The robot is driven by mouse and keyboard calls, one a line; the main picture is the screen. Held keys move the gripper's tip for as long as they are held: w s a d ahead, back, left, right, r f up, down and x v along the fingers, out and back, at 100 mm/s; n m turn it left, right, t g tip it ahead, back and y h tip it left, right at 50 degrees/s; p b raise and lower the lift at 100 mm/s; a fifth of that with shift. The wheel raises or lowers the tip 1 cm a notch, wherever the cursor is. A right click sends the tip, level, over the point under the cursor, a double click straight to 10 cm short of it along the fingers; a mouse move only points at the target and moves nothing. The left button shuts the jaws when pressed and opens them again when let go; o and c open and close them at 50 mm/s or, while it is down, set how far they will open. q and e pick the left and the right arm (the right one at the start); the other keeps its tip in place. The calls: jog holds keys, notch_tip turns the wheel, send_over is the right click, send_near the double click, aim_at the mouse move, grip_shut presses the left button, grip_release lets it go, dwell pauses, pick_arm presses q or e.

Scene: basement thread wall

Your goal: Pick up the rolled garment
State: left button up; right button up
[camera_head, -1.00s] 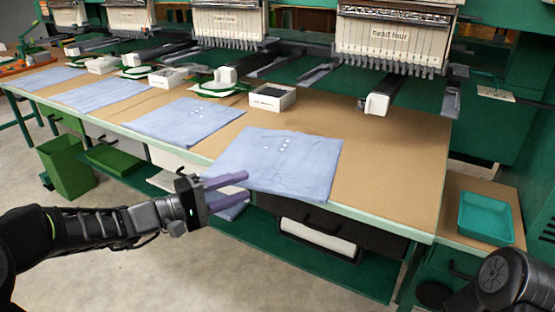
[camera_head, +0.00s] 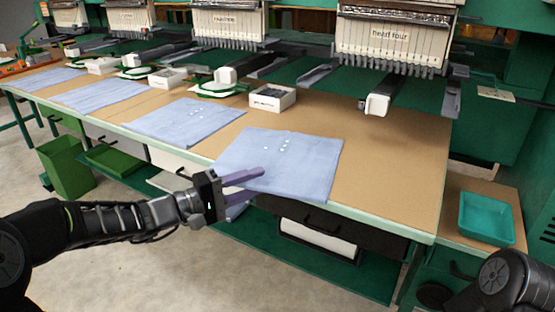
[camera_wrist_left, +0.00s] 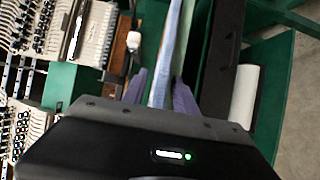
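The nearest light blue garment (camera_head: 285,160) lies flat on the table in the head view, with small white dots on it. I cannot see a clear roll. Its front left corner is partly hidden by my left gripper (camera_head: 248,184). That gripper is at the table's front edge, its two purple fingers apart. In the left wrist view, the fingers of my left gripper (camera_wrist_left: 160,92) stand on either side of a narrow light blue strip of cloth (camera_wrist_left: 165,60). I cannot tell whether they touch it. My right gripper is out of view.
More blue garments (camera_head: 185,122) lie along the brown table (camera_head: 395,170). Embroidery heads (camera_head: 390,42) hang over its back. A small white box (camera_head: 272,97) stands behind the nearest garment. A teal tray (camera_head: 486,218) is at right. Bare tabletop is free right of the garment.

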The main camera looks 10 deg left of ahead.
pick_arm(q)
grip_shut()
dwell(0.3)
dwell(0.3)
notch_tip(320, 180, up, 10)
jog(key=p, duration=0.2)
dwell(0.9)
